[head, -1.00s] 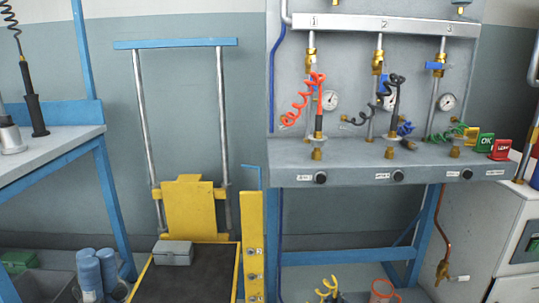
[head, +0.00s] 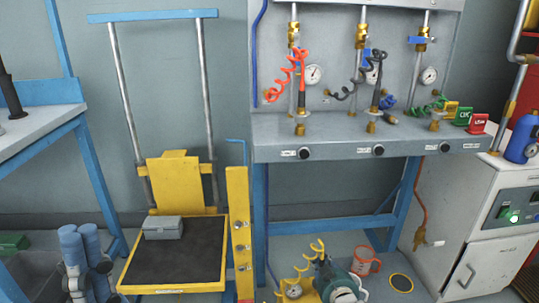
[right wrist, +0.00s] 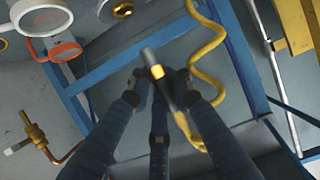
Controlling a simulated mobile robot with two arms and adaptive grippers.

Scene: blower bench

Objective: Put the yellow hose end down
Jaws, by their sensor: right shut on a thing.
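In the right wrist view my right gripper (right wrist: 158,85) is shut on the yellow hose end (right wrist: 155,72), a dark nozzle with a yellow band. The yellow hose (right wrist: 212,68) trails from it in loose coils toward the top of that view. My left gripper (head: 80,237) appears at the lower left of the head view as two blue rounded fingers. Whether they are open or shut is unclear.
The grey bench panel (head: 270,148) carries red, black and green coiled hoses. A yellow-framed cart (head: 232,262) holds a grey box (head: 163,227). Blue bench legs (head: 409,185) stand nearby.

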